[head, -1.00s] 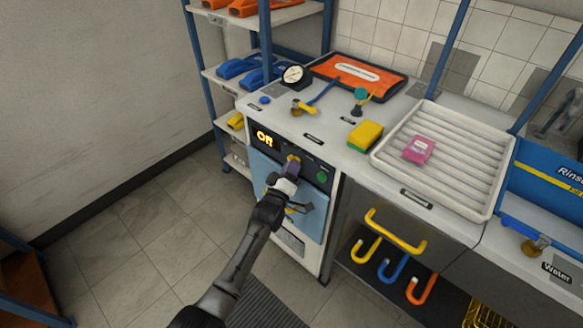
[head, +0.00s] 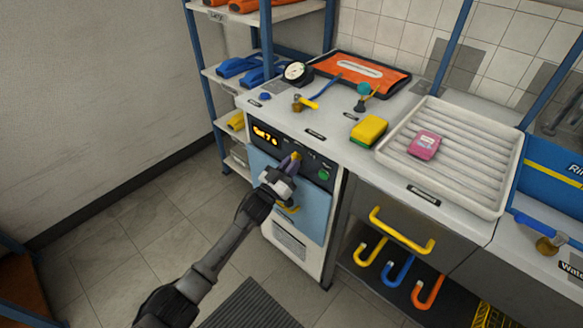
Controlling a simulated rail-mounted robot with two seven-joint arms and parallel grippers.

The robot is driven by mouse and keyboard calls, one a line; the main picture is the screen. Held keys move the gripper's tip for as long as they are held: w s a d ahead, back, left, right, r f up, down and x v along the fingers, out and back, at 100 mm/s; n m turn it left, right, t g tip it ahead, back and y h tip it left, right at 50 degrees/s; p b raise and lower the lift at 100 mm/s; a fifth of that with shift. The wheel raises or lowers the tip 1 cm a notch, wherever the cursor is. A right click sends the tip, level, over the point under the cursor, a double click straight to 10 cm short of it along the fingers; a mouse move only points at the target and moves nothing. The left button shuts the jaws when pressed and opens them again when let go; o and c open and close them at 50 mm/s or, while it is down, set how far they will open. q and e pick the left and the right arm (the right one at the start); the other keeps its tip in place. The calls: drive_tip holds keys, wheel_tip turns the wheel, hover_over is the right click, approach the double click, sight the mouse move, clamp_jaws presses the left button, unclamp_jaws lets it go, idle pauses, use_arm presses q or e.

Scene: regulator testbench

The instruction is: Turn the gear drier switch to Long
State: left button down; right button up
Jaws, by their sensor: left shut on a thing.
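The gear drier (head: 320,230) stands under the counter, with a dark control panel, a pale blue door and a white lower front. Its lit yellow display (head: 265,134) shows small characters that look like "Set 7" and are hard to read. The yellow switch knob (head: 297,156) sits on the panel right of the display, mostly hidden by my fingers. My left gripper (head: 291,162) is shut on this knob, its arm coming up from the lower left. The knob's exact pointing direction and the labels around it are too small to read. My right gripper is not in view.
A green button (head: 324,173) is right of the knob. The counter above holds a round gauge (head: 297,73), an orange pad (head: 358,75), a yellow-green sponge (head: 369,131) and a white drain tray (head: 390,150) with a pink item (head: 425,145). Floor left of the drier is clear.

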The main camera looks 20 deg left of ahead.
use_arm(q)
drive_tip(key=m+g+h, duration=0.1)
drive_tip(key=m+h, duration=0.1)
drive_tip(key=m, duration=0.3)
drive_tip(key=m+g+h, duration=0.1)
drive_tip(key=m+g, duration=0.1)
drive_tip(key=m, duration=0.2)
drive_tip(key=m+g+h, duration=0.1)
drive_tip(key=m+h, duration=0.1)
drive_tip(key=m, duration=0.3)
drive_tip(key=shift+w+a+r+m+g+h, duration=0.15)
drive_tip(key=shift+a+r+m+g+h, duration=0.05)
drive_tip(key=shift+a+m+g+h, duration=0.15)
drive_tip(key=shift+m, duration=0.25)
drive_tip(key=c, duration=1.1)
unclamp_jaws()
drive_tip(key=shift+c, duration=0.2)
